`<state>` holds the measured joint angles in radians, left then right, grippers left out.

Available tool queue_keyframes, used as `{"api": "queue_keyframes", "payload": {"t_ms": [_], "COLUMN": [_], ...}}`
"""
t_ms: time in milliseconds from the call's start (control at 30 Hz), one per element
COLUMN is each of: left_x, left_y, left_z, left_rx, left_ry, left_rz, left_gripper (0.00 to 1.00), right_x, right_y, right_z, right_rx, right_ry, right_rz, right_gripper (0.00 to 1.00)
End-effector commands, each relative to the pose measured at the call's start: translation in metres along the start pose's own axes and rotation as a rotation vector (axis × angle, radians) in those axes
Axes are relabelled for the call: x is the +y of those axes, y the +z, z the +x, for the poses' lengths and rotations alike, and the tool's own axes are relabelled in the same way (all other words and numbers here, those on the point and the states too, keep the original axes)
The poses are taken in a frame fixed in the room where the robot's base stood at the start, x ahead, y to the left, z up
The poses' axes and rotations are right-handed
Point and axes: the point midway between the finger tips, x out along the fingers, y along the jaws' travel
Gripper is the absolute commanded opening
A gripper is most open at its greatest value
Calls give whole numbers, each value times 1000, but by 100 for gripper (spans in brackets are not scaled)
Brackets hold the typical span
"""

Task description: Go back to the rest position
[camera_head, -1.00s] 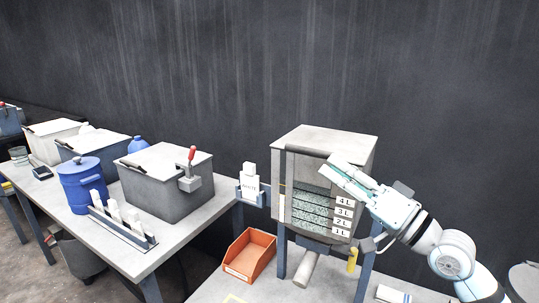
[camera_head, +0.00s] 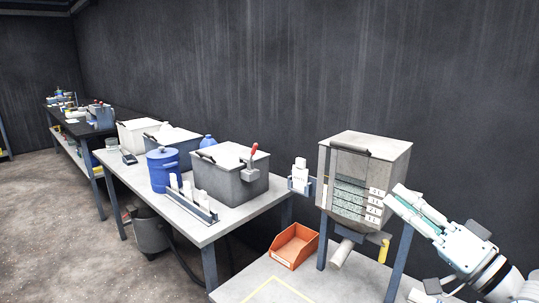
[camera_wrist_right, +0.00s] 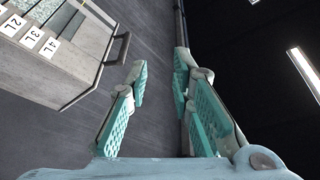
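My right gripper (camera_head: 395,197) is in front of the right side of the vibrating screen box (camera_head: 362,143) in the head view, with no contact that I can make out. In the right wrist view the gripper (camera_wrist_right: 160,72) has its two teal-padded fingers apart, with nothing between them. The box shows at the upper left there (camera_wrist_right: 95,62), with its labels and a dark handle. My left gripper is in neither view.
On the left table stand a lidded grey box (camera_head: 230,186) with a red-handled lever, a blue canister (camera_head: 162,172) and a rack of white items (camera_head: 190,202). Grey floor (camera_head: 50,220) is open at left.

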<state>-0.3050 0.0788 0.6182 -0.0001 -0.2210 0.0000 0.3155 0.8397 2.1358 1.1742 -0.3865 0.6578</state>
Motion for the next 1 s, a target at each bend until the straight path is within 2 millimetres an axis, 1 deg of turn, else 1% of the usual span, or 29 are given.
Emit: {"api": "queue_keyframes", "payload": {"t_ms": [100,167,367,467,500,567,600,667,700,767,800,867,900,967,1000], "left_x": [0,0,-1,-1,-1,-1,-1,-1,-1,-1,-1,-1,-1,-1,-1], "left_y": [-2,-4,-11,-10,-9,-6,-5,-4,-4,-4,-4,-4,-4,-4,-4], "left_z": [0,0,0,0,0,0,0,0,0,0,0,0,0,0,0], "left_rx": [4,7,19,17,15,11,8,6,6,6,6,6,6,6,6], "left_ry": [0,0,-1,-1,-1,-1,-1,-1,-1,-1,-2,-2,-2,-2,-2], "left_rz": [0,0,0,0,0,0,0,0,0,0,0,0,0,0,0], "left_gripper": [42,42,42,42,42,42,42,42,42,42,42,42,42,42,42], "right_x": [9,14,37,55,63,76,85,98,107,119,126,134,138,141,141], "right_y": [22,33,77,110,125,150,167,194,213,241,260,284,299,318,328], "right_z": [3,3,-6,-18,-24,-36,-46,-65,-80,-106,-125,-158,-180,-213,-235], "right_rx": [-40,-62,-147,-214,-247,-302,-344,-413,-464,-549,-610,-704,-768,-862,-922], "right_ry": [27,42,124,190,223,276,315,379,426,502,554,635,688,762,809], "right_rz": [-19,-33,-93,-138,-158,-193,-216,-254,-279,-317,-339,-369,-384,-401,-408], "right_gripper": [21,21,21,21,21,21,21,21,21,21,21,21,21,21,21]}}
